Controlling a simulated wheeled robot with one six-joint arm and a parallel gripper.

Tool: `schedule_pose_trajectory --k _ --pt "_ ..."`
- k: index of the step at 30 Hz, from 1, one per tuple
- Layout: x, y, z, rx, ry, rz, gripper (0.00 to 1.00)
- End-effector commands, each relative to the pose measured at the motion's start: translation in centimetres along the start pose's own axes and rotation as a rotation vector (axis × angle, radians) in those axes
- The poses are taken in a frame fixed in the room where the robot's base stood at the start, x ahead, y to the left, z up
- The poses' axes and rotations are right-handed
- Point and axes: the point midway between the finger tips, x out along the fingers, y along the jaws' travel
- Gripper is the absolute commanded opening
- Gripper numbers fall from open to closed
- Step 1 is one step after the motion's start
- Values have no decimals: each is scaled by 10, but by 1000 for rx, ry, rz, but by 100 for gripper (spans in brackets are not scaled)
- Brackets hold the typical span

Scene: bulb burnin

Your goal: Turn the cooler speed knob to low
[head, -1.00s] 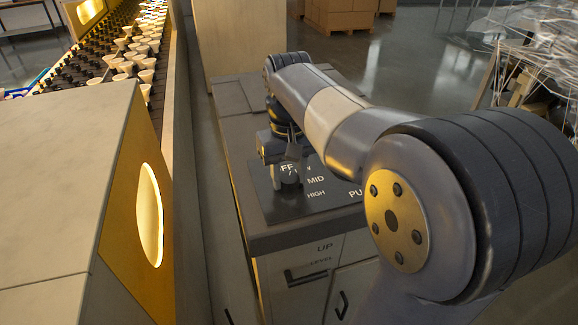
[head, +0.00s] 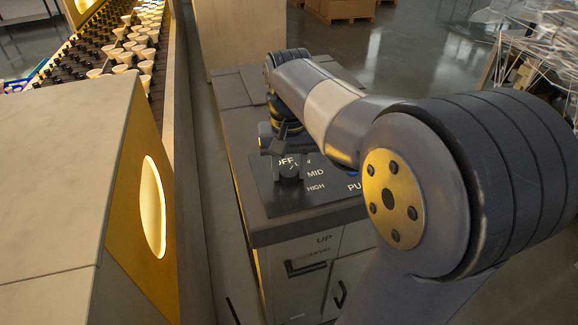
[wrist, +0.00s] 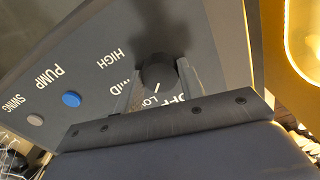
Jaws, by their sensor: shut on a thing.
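The dark round speed knob (wrist: 160,70) sits on the cooler's dark control panel (wrist: 225,35), among printed OFF, LOW, MID and HIGH labels. My gripper (wrist: 157,76) is shut on the knob, with one finger on each side of it in the wrist view. A short white mark on the knob points toward the LOW label, which my gripper partly covers. In the head view the knob (head: 289,168) shows below my gripper (head: 281,150), and LOW is largely hidden.
A blue PUMP button (wrist: 71,99) and a grey SWING button (wrist: 35,119) are on the same panel. A yellow-sided cabinet with a glowing oval window (head: 152,207) stands left of the cooler. A conveyor with several bulbs (head: 120,60) runs behind it.

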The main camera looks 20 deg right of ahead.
Motion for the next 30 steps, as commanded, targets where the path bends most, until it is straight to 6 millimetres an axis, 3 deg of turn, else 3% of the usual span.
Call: schedule_pose_trajectory --k 1,2,9,20,30 --pt "0 0 -1 0 3 0 15" --pt "0 0 -1 0 3 0 40" --pt "0 0 0 -1 2 0 59" --pt "-10 0 -1 -1 5 -1 59" --pt "-76 0 -1 -1 6 -1 59"
